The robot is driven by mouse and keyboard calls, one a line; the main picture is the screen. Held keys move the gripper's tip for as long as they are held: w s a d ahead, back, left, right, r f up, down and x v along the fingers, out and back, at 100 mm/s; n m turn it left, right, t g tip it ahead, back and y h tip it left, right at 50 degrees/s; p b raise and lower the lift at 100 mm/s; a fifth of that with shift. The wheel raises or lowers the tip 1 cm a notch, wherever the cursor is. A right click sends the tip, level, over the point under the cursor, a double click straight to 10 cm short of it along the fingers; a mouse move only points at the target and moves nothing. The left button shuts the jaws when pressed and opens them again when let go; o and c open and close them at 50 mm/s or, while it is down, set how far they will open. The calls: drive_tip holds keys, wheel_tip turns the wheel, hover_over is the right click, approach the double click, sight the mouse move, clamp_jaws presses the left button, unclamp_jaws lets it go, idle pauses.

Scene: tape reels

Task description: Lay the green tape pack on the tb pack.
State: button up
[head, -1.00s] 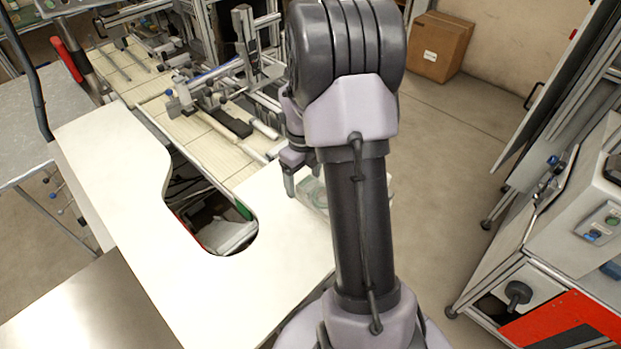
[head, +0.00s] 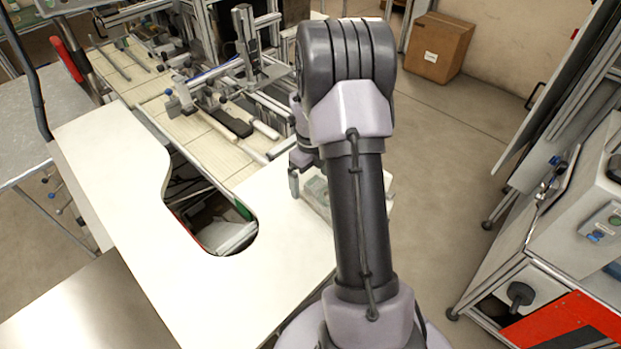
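A pale, clear-looking pack with a greenish top (head: 317,194) lies on the white table near its right end. My arm hides most of it, and a small edge shows to the right of the arm. I cannot tell whether it is the green tape pack, the tb pack or both together. My gripper (head: 294,183) is beside the pack's left side, mostly hidden behind my arm. Only one finger shows, pointing down, and its spread and any contact are hidden.
The white table (head: 225,290) is clear left of the pack. It has a rounded cutout (head: 230,238) with machine parts below. A conveyor machine (head: 200,135) stands behind. A grey cabinet (head: 585,235) is at the right, and a cardboard box (head: 437,47) is on the floor.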

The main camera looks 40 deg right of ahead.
wheel_tip(320, 180, up, 12)
drive_tip(key=p, duration=0.3)
drive_tip(key=s+a+r+n+t, duration=0.1)
drive_tip(key=a+r+n+t, duration=0.1)
drive_tip(key=a+r+n, duration=0.8)
drive_tip(key=s+a+r+n+t+y, duration=0.1)
drive_tip(key=s+a+r+n+t, duration=0.1)
drive_tip(key=s+a+n, duration=0.6)
drive_tip(key=s+a+r+n+t+y, duration=0.1)
drive_tip(key=s+a+r+n, duration=0.2)
drive_tip(key=s+a+n, duration=0.5)
drive_tip(key=a+n, duration=0.4)
drive_tip(key=shift+s+a+n+t, duration=0.25)
drive_tip(key=shift+s+n+t, duration=0.1)
drive_tip(key=shift+n+t, duration=0.05)
